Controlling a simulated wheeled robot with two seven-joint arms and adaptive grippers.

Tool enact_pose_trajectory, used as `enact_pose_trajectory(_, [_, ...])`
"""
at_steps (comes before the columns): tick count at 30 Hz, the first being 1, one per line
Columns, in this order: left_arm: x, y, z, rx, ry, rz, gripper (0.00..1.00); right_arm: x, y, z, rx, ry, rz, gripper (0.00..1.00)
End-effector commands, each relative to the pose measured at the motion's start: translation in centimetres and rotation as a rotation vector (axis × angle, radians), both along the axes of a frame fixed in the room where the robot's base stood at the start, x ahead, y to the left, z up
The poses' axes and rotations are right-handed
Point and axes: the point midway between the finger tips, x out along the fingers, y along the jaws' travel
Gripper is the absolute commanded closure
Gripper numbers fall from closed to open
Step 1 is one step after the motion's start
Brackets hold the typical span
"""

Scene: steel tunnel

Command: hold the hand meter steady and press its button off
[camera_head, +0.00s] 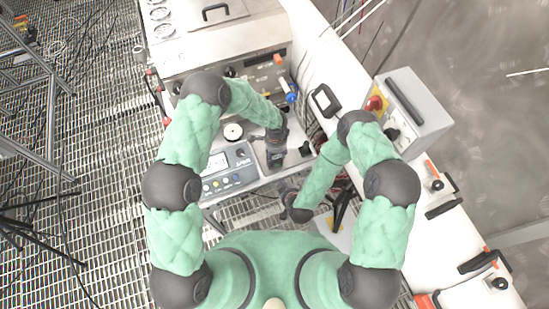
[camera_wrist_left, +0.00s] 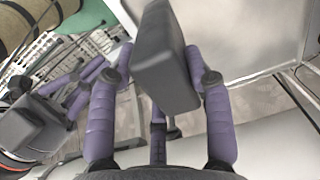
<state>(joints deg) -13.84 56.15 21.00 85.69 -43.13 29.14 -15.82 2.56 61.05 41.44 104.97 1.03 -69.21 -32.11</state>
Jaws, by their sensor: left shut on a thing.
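In the left wrist view a dark grey, box-shaped body, which I take to be the hand meter (camera_wrist_left: 165,55), stands between the purple fingers of my left gripper (camera_wrist_left: 158,82). The fingers are shut on its sides. Its button does not show in that view. In the head view my left gripper (camera_head: 276,152) is over the bench, right of a panel with a small screen; the meter is hard to tell from it there. My right gripper (camera_head: 292,203) is nearer my body, below and right of the left one. Its purple fingers (camera_wrist_left: 85,88) show at the left of the wrist view, apart from the meter.
A grey instrument panel (camera_head: 229,170) with buttons lies left of the left gripper. A large cabinet (camera_head: 215,45) stands behind. A grey box with a red button (camera_head: 375,103) stands at the right on a white rail (camera_head: 455,222). Grating floor lies at left.

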Motion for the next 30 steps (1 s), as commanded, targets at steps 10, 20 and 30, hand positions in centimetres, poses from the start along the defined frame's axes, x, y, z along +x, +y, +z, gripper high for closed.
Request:
enact_pose_trajectory(10, [-0.20,0.03,-0.17,0.001,0.005,-0.001,0.89,0.03,0.01,-0.01,0.000,0.000,0.000,1.00])
enact_pose_trajectory(20, [-0.11,0.02,-0.09,0.001,0.003,0.000,0.22,0.03,0.01,-0.01,0.000,0.000,0.000,1.00])
enact_pose_trajectory(30, [0.05,0.01,0.68,0.000,-0.001,0.000,0.22,0.03,0.01,0.00,0.000,0.000,0.000,1.00])
